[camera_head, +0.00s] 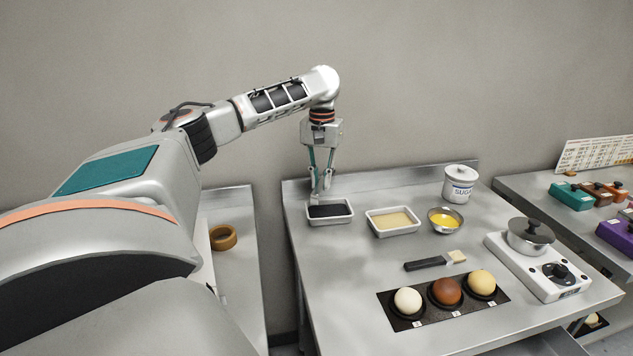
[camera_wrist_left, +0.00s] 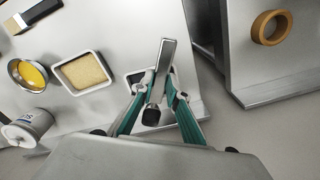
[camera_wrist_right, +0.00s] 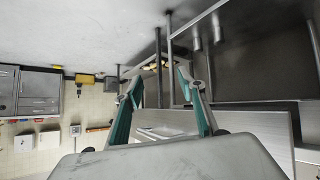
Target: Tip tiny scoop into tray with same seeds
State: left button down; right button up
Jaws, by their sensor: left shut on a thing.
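My left gripper (camera_head: 321,196) is shut on the tiny scoop (camera_wrist_left: 164,62), seen as a flat grey metal handle and a small bowl with dark contents (camera_wrist_left: 152,116) in the left wrist view. The gripper points down over the back edge of a white tray of black seeds (camera_head: 331,223). I cannot tell whether the scoop is tilted or touches the tray. A second white tray of pale seeds (camera_head: 396,233) stands to its right, also in the left wrist view (camera_wrist_left: 83,72). My right gripper (camera_wrist_right: 160,78) is open and empty, away from the table.
A bowl of yellow liquid (camera_head: 445,221), a sugar jar (camera_head: 459,184) and a brush (camera_head: 434,261) are to the right. A black mat (camera_head: 398,318) with three dough balls lies in front. A pot (camera_head: 529,238) sits on a hotplate. A ring (camera_head: 222,237) lies on the left table.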

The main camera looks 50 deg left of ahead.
pick_arm(q)
jog(key=shift+w+d+r, duration=0.45)
jog(key=shift+w+d, duration=0.05)
jog(key=shift+d, duration=0.3)
jog(key=shift+s+a+f+t+h, duration=0.1)
jog(key=shift+a+f+t+h, duration=0.1)
jog(key=shift+f+t+h, duration=0.4)
jog(key=shift+s+a+f+t+h, duration=0.15)
jog(key=shift+f+t+h, duration=0.2)
jog(key=shift+f+h, duration=0.4)
jog(key=shift+s+a+f+t+h, duration=0.1)
jog(key=shift+a+f+t+h, duration=0.1)
jog(key=shift+f+t+h, duration=0.5)
jog(key=shift+r+h, duration=0.2)
jog(key=shift+h, duration=0.45)
dwell(1.2)
